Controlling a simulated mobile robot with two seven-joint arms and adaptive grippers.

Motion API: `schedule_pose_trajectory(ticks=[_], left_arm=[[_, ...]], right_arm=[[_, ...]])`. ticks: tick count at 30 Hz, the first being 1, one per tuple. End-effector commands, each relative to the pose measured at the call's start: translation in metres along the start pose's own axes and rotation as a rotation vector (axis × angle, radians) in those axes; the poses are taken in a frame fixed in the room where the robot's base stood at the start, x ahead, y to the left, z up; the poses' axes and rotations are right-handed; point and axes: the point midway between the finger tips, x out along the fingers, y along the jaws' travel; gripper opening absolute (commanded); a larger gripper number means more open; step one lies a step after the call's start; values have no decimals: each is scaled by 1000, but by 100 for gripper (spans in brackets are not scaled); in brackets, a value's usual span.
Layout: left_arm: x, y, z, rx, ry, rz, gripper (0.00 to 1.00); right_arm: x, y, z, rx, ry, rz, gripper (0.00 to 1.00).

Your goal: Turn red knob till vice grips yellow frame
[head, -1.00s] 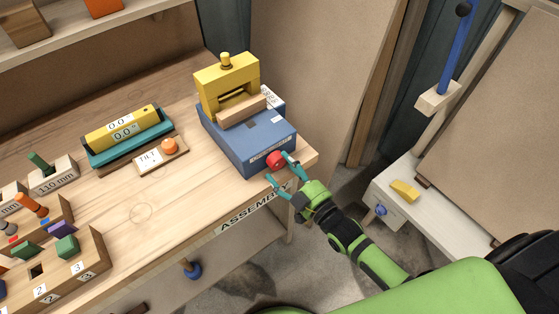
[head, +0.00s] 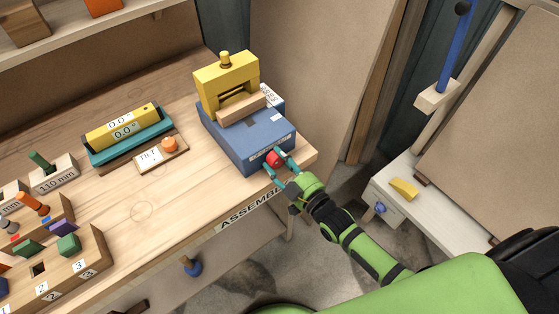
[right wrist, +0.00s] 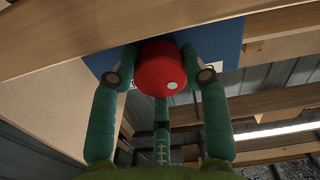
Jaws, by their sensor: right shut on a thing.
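The red knob (head: 275,158) is on the front face of the blue vice base (head: 255,151), near the table's right front corner. My right gripper (head: 279,164) is shut on the red knob. In the right wrist view the teal fingers (right wrist: 165,78) sit on both sides of the red knob (right wrist: 165,66), which has a pale dot at its lower right. The yellow frame (head: 226,75) stands upright on the blue base, with a wooden block (head: 241,108) in front of it. Whether the vice touches the frame cannot be told. My left gripper is not in view.
Left of the vice lie a teal and yellow level (head: 125,134) and a TILT board (head: 161,155) with an orange knob. Several coloured pegs in wooden blocks (head: 65,275) stand at the lower left. The table front middle is clear.

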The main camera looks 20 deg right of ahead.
Motion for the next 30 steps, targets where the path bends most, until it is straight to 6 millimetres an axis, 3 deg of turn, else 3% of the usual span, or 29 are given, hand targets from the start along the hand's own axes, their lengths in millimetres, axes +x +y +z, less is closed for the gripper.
schedule_pose_trajectory(ticks=[11,30], left_arm=[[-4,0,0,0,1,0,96],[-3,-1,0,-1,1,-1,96]], right_arm=[[2,1,-5,209,12,0,13],[2,4,-5,812,18,-2,13]])
